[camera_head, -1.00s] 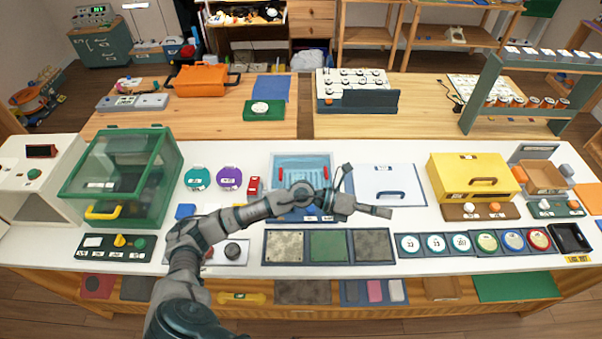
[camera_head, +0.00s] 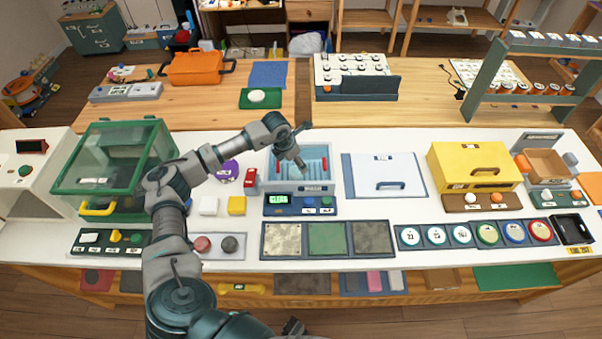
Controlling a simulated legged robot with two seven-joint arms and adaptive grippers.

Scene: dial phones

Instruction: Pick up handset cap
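I cannot tell for certain which thing is the handset cap. A purple round cap (camera_head: 229,171) lies on the white counter, partly behind my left arm. My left gripper (camera_head: 300,165) points down over the blue open-topped tank (camera_head: 268,172). Its fingers are too small and dark to show whether they are open, shut or holding anything. Small red pieces show at the tank's sides, and part of its inside is hidden by the gripper. My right gripper is not in view.
A green glass-lidded box (camera_head: 115,165) stands behind my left arm. A white panel with a handle (camera_head: 385,177) lies right of the tank, then a yellow box (camera_head: 475,170). White (camera_head: 208,205) and yellow (camera_head: 237,205) blocks sit left of it. Square pads (camera_head: 327,239) lie in front.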

